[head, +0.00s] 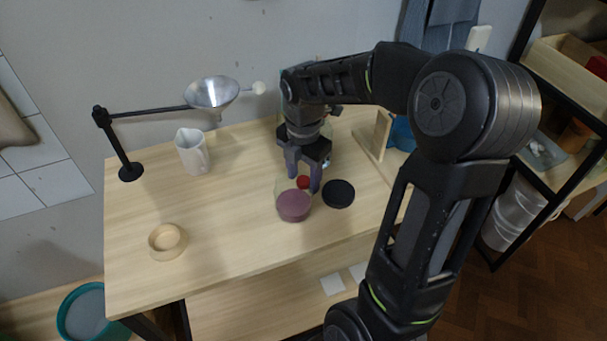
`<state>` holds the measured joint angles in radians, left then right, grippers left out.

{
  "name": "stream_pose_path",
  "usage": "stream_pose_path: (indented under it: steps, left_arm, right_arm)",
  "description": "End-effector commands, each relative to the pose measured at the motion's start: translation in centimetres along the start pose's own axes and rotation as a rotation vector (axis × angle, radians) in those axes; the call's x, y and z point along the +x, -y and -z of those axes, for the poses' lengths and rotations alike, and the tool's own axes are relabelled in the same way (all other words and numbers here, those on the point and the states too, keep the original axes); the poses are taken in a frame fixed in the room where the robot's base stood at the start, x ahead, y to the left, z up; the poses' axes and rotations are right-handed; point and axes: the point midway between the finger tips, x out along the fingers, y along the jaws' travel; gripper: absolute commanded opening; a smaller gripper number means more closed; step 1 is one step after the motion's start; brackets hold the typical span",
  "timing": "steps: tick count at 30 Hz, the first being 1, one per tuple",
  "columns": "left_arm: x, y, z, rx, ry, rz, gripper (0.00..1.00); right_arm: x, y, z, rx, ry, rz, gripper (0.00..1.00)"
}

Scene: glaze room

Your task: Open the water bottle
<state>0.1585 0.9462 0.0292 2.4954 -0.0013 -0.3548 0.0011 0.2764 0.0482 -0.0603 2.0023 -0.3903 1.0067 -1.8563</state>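No whole water bottle can be made out in the head view. A small red round piece (303,182), perhaps a cap, shows at the fingertips of my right gripper (304,183). The gripper points down over the table, its two purplish fingers apart, one on each side of the red piece. I cannot tell whether they touch it. My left gripper is not in view.
A black disc (339,194) lies right of the jar on the wooden table (225,235). A white pitcher (192,151), a wooden ring (166,241) and a metal funnel (212,93) on a stand are at left. A wooden stand (376,137) is behind right. The table's left front is mostly clear.

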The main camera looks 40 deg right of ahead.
Motion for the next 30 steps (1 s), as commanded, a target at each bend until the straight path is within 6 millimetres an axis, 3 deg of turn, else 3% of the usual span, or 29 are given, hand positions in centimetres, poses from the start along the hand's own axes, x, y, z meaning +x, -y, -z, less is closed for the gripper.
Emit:
stream_pose_path:
  steps: [11,17,24,30]
  left_arm:
    - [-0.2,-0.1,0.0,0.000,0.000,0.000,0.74]
    - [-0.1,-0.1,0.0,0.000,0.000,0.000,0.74]
    - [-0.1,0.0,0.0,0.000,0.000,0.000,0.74]
    - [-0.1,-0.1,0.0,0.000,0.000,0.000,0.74]
  right_arm:
    - [-0.9,-0.1,0.0,0.000,0.001,-0.002,0.49]
    - [-3.9,-0.1,-0.1,0.000,0.003,-0.005,0.49]
    - [-9.0,-0.1,-0.1,0.000,0.002,-0.005,0.49]
    - [-11.8,-0.1,0.0,0.000,0.001,-0.002,0.49]
